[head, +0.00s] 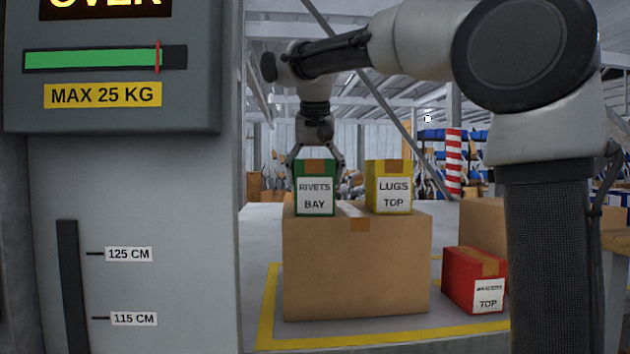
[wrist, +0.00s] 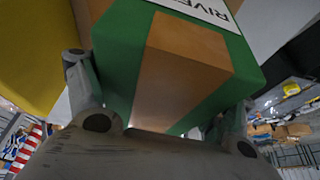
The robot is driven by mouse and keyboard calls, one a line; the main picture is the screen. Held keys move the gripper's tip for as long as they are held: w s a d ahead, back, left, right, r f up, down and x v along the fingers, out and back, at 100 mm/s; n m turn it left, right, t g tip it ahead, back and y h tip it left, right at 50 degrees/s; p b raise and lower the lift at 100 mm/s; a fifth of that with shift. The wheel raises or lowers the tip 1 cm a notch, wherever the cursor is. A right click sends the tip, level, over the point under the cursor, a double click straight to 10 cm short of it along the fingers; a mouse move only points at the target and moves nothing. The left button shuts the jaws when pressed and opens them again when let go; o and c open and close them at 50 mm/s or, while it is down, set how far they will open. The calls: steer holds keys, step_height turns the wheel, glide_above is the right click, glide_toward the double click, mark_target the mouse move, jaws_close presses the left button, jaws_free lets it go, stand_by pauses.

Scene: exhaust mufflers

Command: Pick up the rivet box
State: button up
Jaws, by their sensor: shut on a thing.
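The rivet box (head: 315,188) is green with a brown tape strip and a white label reading RIVETS BAY. It sits on, or very close above, a large cardboard box, at its left side; I cannot tell if they touch. My gripper (head: 317,168) comes down from above and is shut on the rivet box, one finger on each side. In the wrist view the green box (wrist: 120,60) fills the middle between the fingers, its tape strip facing the camera. Its underside is hidden.
A yellow box (head: 389,187) labelled LUGS TOP stands close to the right on the cardboard box (head: 355,270). A red box (head: 474,280) labelled TOP sits lower right. A grey post with a display panel (head: 110,70) reading OVER and MAX 25 KG blocks the left. Yellow lines mark the surface below.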

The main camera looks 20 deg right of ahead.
step_height(320, 180, up, 9)
steer(key=shift+w+f, duration=0.1)
steer(key=c, duration=0.4)
steer(key=shift+r, duration=0.75)
